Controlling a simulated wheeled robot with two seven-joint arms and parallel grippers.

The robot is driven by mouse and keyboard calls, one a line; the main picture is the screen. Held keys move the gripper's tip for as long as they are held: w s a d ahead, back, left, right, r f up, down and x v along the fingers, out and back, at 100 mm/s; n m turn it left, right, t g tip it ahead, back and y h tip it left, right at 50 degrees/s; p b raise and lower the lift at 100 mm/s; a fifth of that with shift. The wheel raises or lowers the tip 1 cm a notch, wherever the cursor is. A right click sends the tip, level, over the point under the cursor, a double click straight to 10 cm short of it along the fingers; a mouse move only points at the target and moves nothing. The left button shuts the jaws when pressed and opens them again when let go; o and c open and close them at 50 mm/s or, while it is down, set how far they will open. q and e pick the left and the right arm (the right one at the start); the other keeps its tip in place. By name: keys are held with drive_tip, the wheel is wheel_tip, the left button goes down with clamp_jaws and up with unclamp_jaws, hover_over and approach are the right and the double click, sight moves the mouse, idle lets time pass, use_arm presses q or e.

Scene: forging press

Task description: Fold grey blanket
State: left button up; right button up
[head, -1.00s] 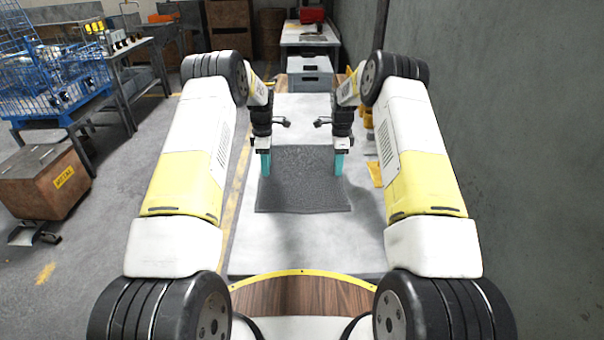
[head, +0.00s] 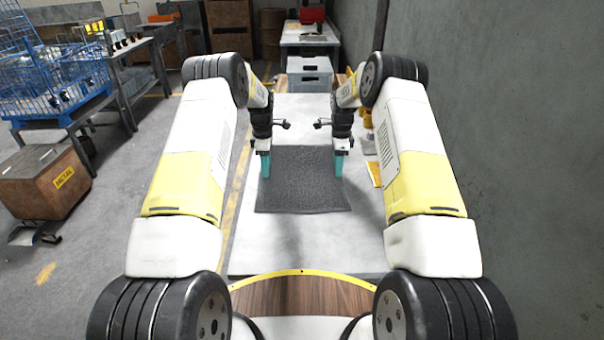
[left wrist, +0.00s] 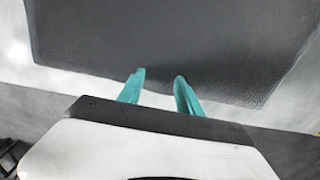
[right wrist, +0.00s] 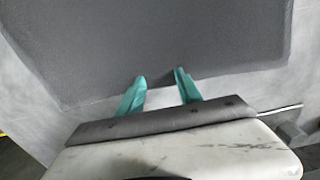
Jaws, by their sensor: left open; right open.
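The grey blanket (head: 301,184) lies flat and spread out on the pale table in the head view. It also fills much of the left wrist view (left wrist: 170,40) and the right wrist view (right wrist: 160,40). My left gripper (head: 265,168) is at the blanket's left side toward its far end, with its teal fingers apart (left wrist: 160,74) over the blanket's edge. My right gripper (head: 339,166) is at the right side toward the far end, also with fingers apart (right wrist: 159,76) at the edge. Both are empty. Whether the fingertips touch the cloth I cannot tell.
The pale table (head: 300,245) is bare in front of the blanket. A yellow item (head: 375,174) lies near its right edge. A grey crate (head: 310,74) stands behind. A grey wall (head: 500,130) runs along the right. A blue wire basket (head: 50,85) stands at left.

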use_arm(q)
drive_tip(key=shift+c, duration=0.4)
use_arm(e)
drive_tip(key=shift+c, duration=0.4)
use_arm(q)
drive_tip(key=shift+f, duration=0.1)
clamp_jaws()
use_arm(e)
drive_tip(key=shift+f, duration=0.1)
clamp_jaws()
use_arm(q)
drive_tip(key=shift+p, duration=2.55)
